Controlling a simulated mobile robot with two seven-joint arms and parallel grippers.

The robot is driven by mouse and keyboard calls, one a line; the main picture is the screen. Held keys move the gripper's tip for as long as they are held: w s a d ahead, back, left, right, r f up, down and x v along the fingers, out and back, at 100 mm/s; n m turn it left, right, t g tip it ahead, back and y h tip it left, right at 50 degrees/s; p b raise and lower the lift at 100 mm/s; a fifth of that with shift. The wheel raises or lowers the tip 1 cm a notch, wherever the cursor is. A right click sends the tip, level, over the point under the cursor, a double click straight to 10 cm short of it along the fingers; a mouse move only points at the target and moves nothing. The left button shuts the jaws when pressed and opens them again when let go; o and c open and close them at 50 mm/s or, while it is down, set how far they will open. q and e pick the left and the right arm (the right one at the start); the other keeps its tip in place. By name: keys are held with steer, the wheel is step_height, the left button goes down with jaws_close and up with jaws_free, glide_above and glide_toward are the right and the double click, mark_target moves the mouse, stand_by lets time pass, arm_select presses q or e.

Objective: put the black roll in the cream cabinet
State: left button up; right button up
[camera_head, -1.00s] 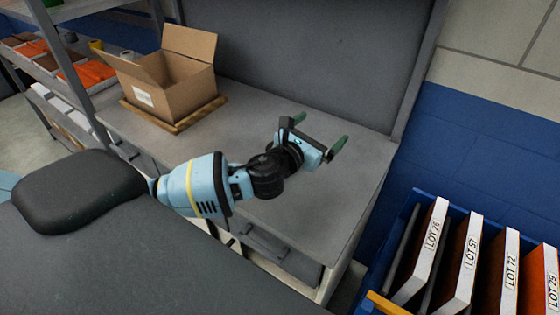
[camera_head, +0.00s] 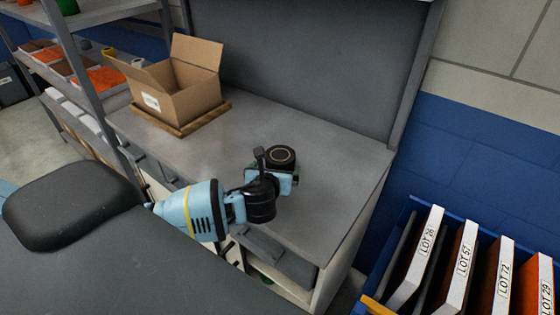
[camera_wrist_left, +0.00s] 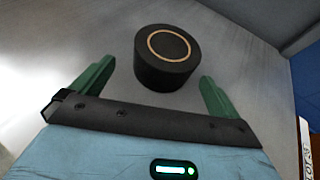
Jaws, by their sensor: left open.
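The black roll (camera_head: 281,157), a short cylinder with a tan ring on top, stands upright on the grey worktop. My left gripper (camera_head: 276,166) is low over the worktop at the roll's near side. In the left wrist view its green fingers (camera_wrist_left: 158,74) are open, one on each side of the roll's near part. The roll (camera_wrist_left: 167,62) is slightly ahead of the fingertips, and I cannot tell whether they touch it. The cream cabinet (camera_head: 327,284) is under the worktop's near right end, its front partly hidden by my arm and body. My right gripper is out of view.
A cardboard box (camera_head: 183,88) stands open on a wooden board at the worktop's back left. A shelf rack with bins is at the far left. A blue crate (camera_head: 398,232) with upright lot-marked panels stands at the right. The worktop around the roll is clear.

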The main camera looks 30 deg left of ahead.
mark_target(280, 151)
arm_select(q)
steer(key=shift+d+x, duration=0.15)
steer(key=shift+x, duration=0.95)
steer(key=shift+d+x, duration=0.15)
steer(key=shift+x, duration=0.95)
steer(key=shift+w+a, duration=0.2)
steer(key=shift+w, duration=0.45)
steer(key=shift+f, duration=0.1)
steer(key=c, duration=1)
steer(key=shift+r, duration=0.75)
steer(key=shift+s+r, duration=0.2)
steer(key=shift+r, duration=0.35)
steer(key=shift+s+r, duration=0.15)
steer(key=shift+r, duration=0.4)
steer(key=s+d, duration=0.1)
steer(key=s, duration=0.4)
steer(key=s+d+r, duration=0.1)
steer(key=s, duration=0.4)
steer(key=s+d, duration=0.1)
steer(key=s, duration=0.4)
steer(key=shift+r, duration=0.2)
